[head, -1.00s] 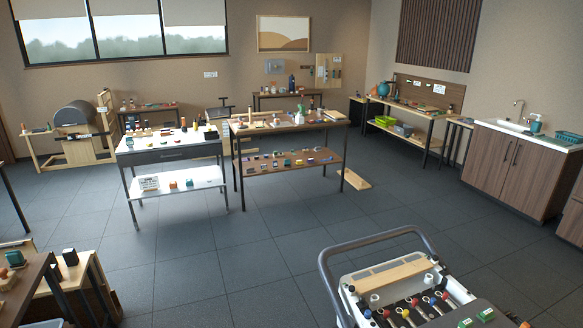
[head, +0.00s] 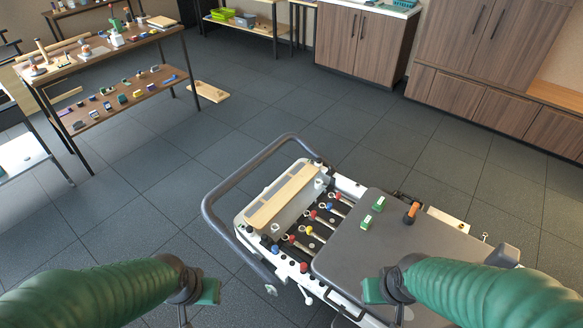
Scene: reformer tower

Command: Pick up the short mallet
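A small object with an orange handle and a dark head (head: 411,212) stands on the grey top of the cart-like reformer; it may be the short mallet, but it is too small to be sure. My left gripper (head: 200,292) is at the bottom, left of the reformer and apart from it. My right gripper (head: 380,290) is in front of the near edge of the grey top, below the orange-handled object in the picture. I see nothing held in either gripper; their fingers are not clear.
The reformer (head: 352,240) has a curved grey handle rail (head: 222,182), a wooden bar (head: 282,197), coloured knobs and two green blocks (head: 371,211). A two-level table (head: 128,72) with many small items is at upper left. Cabinets (head: 362,40) line the back.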

